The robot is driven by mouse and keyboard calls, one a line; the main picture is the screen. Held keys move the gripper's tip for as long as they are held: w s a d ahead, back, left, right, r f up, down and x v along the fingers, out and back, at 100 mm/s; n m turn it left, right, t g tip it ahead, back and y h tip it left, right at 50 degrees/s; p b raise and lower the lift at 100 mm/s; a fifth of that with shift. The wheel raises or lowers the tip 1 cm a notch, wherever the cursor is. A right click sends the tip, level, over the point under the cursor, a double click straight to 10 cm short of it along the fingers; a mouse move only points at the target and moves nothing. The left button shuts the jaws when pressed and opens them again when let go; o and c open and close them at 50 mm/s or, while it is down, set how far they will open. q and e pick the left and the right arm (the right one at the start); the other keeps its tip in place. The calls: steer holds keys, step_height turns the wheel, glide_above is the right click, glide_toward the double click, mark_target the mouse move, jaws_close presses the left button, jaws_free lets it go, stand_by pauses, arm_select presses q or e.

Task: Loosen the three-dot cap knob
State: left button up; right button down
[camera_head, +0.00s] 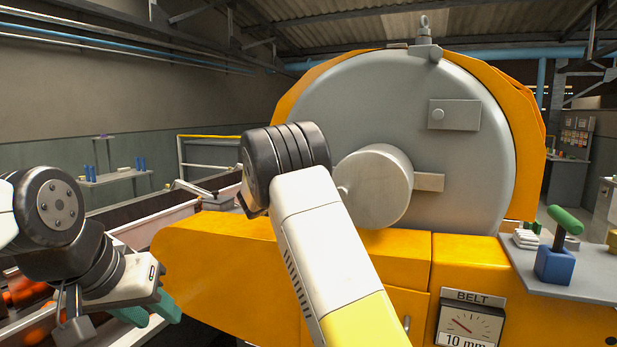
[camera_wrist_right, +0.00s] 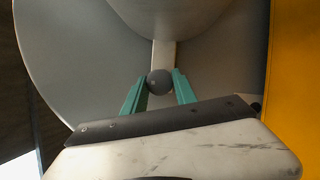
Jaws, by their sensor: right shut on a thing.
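In the right wrist view, a small dark grey ball knob (camera_wrist_right: 159,82) sits at the end of a pale bar below a large round cap. My right gripper (camera_wrist_right: 159,87) has its two teal fingers on either side of the knob and is shut on it. I cannot make out three dots on it. In the head view, the large round cap (camera_head: 374,186) stands out from the grey drum face, and my right arm hides the right gripper. My left gripper (camera_head: 150,312) is at the lower left, its teal fingers apart and empty, away from the cap.
The grey drum (camera_head: 460,165) sits in an orange housing (camera_head: 215,262). A trough with orange fruit (camera_head: 25,295) lies at the left, near my left arm.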

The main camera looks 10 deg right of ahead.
steer(key=c, duration=1)
jaws_free()
steer(key=shift+w, duration=0.1)
steer(key=r+v, duration=0.1)
steer(key=v, duration=0.6)
steer(key=shift+s+a+f, duration=0.25)
steer(key=shift+a+f, duration=0.05)
steer(key=shift+f, duration=0.25)
